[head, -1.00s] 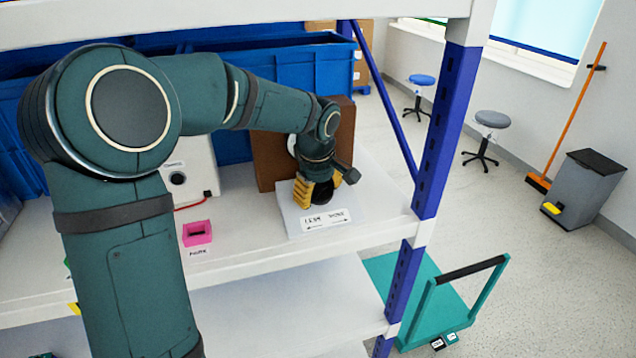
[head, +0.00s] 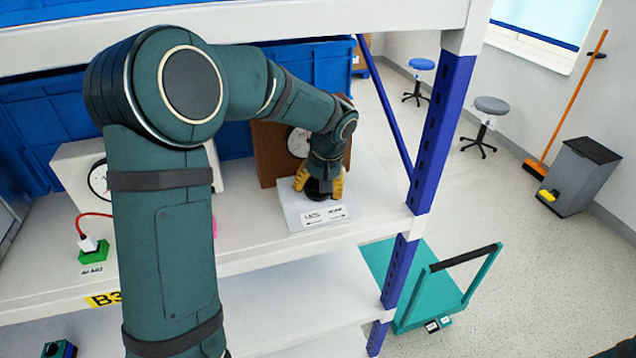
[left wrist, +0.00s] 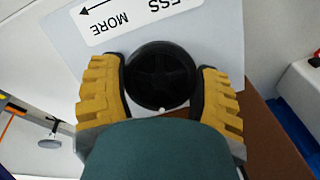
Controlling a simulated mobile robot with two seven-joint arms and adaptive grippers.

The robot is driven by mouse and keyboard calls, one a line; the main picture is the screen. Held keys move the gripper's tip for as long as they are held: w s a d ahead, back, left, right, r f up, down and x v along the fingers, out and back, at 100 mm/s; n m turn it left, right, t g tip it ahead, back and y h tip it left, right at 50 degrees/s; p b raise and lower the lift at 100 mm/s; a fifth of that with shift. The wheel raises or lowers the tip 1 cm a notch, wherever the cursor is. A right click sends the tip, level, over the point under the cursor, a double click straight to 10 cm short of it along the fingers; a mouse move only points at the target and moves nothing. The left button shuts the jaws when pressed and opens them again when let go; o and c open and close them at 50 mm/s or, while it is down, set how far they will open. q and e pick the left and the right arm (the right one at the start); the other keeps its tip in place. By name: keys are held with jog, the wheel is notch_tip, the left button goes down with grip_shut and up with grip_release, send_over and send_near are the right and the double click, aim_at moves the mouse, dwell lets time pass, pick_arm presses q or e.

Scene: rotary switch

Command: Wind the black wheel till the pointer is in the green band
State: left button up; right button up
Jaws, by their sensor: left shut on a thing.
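The black wheel (left wrist: 162,75) sits on a white base plate with a label reading LESS and MORE with arrows; in the head view the plate (head: 292,212) lies on the shelf. My left gripper (head: 319,186) points down over the wheel, its yellow-padded fingers shut on opposite sides of it. The wheel's top and spokes show in the left wrist view. Behind it, a white round dial (head: 297,141) on a brown panel (head: 268,155) is partly covered by my arm; its pointer and green band cannot be made out. My right gripper is out of view.
A white box with a dial (head: 98,180) stands at left, a red cable running to a plug on a green block (head: 93,254). A blue post (head: 440,130) stands right of the plate. Blue bins (head: 310,75) stand behind.

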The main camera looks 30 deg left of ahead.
pick_arm(q)
jog(key=shift+w+r+m, duration=0.1)
jog(key=shift+r+m, duration=0.05)
jog(key=shift+m, duration=0.75)
jog(key=shift+y+p, duration=0.3)
jog(key=o, duration=1.2)
jog(key=v, duration=0.4)
jog(key=shift+d+r, duration=0.1)
jog(key=shift+r, duration=0.1)
jog(key=d, duration=0.4)
jog(key=s+d, duration=0.1)
jog(key=d, duration=0.3)
jog(key=s+d, duration=0.1)
jog(key=d, duration=0.3)
jog(key=shift+r, duration=0.2)
